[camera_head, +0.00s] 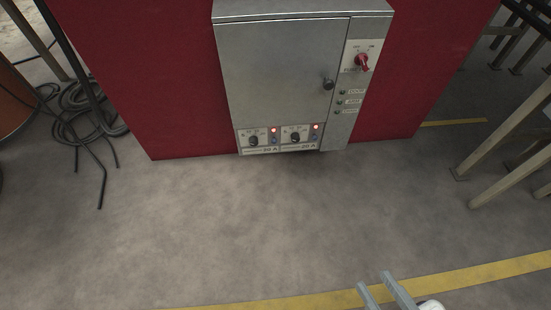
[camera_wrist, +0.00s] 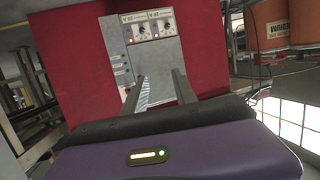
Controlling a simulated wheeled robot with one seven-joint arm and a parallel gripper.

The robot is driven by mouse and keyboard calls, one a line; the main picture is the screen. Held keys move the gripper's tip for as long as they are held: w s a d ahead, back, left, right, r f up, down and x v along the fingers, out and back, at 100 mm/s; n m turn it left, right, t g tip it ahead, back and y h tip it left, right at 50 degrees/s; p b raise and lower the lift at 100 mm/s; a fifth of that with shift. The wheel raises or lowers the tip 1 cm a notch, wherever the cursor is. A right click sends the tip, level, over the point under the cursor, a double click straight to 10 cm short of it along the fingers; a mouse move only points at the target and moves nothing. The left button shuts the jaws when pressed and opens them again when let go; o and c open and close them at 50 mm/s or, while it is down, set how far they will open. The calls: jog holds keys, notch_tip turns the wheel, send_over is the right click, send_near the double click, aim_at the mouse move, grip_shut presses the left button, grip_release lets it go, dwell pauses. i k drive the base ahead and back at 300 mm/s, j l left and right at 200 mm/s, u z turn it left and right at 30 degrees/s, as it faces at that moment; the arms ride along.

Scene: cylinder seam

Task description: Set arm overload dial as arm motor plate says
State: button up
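A grey control cabinet (camera_head: 280,65) hangs on a red panel. Along its bottom edge are two black dials, a left dial (camera_head: 253,140) and a right dial (camera_head: 296,136). Which dial is the arm overload dial cannot be read, and no motor plate is identifiable. In the wrist view the cabinet (camera_wrist: 157,52) appears upside down. My gripper (camera_head: 374,283) is open and empty, low and in front of the cabinet, apart from it.
A red rotary switch (camera_head: 362,62) and several small buttons sit on the cabinet's right side. A black door knob (camera_head: 328,84) is on its door. Black cables (camera_head: 85,115) lie at left. Metal legs (camera_head: 510,150) stand at right. The floor before the cabinet is clear.

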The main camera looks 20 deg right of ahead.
aim_at(253, 140)
jog(key=i+j, duration=0.15)
jog(key=j, duration=0.2)
jog(key=i+j, duration=0.15)
jog(key=j, duration=0.2)
jog(key=i+j, duration=0.35)
jog(key=j, duration=0.3)
